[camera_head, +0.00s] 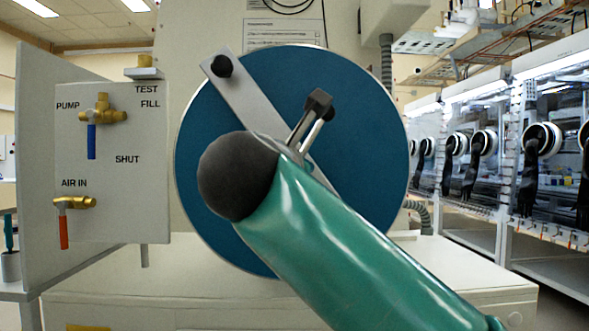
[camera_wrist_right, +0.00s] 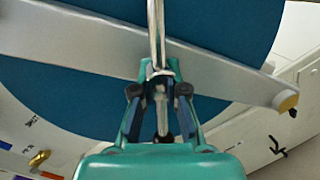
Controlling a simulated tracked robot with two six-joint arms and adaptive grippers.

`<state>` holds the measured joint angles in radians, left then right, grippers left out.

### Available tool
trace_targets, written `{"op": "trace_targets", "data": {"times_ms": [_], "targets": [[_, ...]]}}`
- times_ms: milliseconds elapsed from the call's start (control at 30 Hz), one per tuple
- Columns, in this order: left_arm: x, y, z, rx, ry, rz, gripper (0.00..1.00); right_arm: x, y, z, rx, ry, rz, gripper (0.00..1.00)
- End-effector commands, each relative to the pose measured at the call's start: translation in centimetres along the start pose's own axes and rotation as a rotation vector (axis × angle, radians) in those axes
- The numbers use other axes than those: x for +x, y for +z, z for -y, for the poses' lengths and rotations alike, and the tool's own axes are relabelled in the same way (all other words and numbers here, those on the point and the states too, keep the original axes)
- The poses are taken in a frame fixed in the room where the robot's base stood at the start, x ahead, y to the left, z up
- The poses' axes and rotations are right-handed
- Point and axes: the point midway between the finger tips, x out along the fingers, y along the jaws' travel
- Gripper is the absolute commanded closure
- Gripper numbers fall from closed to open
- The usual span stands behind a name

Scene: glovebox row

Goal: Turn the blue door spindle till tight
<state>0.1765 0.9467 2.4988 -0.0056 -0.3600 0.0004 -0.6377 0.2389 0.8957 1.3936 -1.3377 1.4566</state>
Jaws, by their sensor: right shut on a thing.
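The round blue door (camera_head: 370,130) faces me in the head view, with a grey bar (camera_head: 238,92) lying diagonally across it. A metal spindle handle (camera_head: 308,128) with a dark end stands near the door's middle, partly hidden by my green right arm. In the right wrist view its bright rod (camera_wrist_right: 156,25) crosses in front of the grey bar (camera_wrist_right: 90,40) and the blue door (camera_wrist_right: 225,20). My right gripper (camera_wrist_right: 160,75) is shut on this rod, one finger on each side. In the head view the arm's dark joint hides most of the gripper. My left gripper is not in view.
A valve panel (camera_head: 125,200) with a blue-handled and a red-handled valve stands left of the door. A pale ledge (camera_head: 190,290) runs below the door. Gloveboxes (camera_head: 470,110) line the right side.

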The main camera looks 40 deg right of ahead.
Motion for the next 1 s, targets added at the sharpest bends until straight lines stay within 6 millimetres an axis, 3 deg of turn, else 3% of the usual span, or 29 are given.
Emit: {"op": "trace_targets", "data": {"times_ms": [167, 200, 367, 767, 1000], "targets": [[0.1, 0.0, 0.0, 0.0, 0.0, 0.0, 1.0, 0.0, -0.5, 0.1, 0.0, -0.008, -0.012, 1.0], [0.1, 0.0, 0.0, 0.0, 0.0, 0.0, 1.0, 0.0, -0.5, 0.2, 0.0, -0.008, -0.011, 0.86], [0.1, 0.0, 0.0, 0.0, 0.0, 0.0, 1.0, 0.0, -0.3, 0.2, 0.0, -0.007, -0.008, 0.62], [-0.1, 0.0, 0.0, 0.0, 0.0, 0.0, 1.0, -0.5, -0.1, 0.2, 0.001, -0.005, -0.005, 0.62], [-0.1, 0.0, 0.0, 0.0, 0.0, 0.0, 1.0, -4.1, -0.1, 0.1, 0.001, -0.001, -0.005, 0.62]]}}
